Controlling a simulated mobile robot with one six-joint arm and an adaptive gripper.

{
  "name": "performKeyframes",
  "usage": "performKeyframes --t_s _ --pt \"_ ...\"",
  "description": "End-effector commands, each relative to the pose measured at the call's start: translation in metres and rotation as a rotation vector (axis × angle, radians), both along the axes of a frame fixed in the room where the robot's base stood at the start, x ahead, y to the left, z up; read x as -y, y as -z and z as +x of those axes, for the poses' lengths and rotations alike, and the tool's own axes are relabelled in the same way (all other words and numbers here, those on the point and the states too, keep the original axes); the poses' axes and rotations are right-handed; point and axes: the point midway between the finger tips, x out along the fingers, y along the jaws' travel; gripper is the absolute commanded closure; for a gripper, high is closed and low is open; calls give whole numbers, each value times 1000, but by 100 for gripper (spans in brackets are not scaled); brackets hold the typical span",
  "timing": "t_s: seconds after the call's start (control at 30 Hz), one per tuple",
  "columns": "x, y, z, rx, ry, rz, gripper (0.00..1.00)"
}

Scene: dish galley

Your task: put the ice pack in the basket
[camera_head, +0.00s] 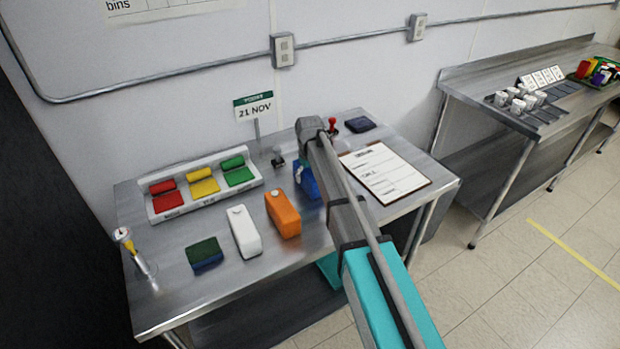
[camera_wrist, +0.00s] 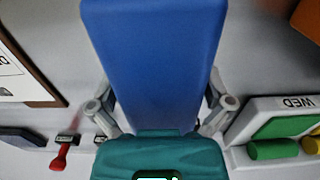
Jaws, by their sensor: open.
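A blue block-shaped item (camera_head: 307,180), which may be the ice pack, stands on the steel table beside an orange one, partly hidden behind my arm. In the wrist view the blue item (camera_wrist: 155,60) fills the middle, between the grey fingers of my gripper (camera_wrist: 160,112). The fingers are spread, one on each side of it. I cannot tell whether they touch it. I cannot make out a basket for certain in either view.
An orange capped container (camera_head: 283,215) and a white one (camera_head: 244,232) stand left of the blue item. A green-and-blue sponge (camera_head: 204,254), a tray of coloured rolls (camera_head: 157,207) and a clipboard (camera_head: 385,173) also lie on the table (camera_head: 180,312). Its front right part is hidden by my arm.

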Motion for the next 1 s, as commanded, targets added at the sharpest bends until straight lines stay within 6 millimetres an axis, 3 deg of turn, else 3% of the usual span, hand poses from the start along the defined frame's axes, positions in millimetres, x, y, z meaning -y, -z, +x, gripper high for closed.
performKeyframes --t_s 0.1,0.5,1.0 --pt "0 0 0 0 0 0 2" --pt "0 0 0 0 0 0 76" --pt "0 -5 0 0 0 0 79"
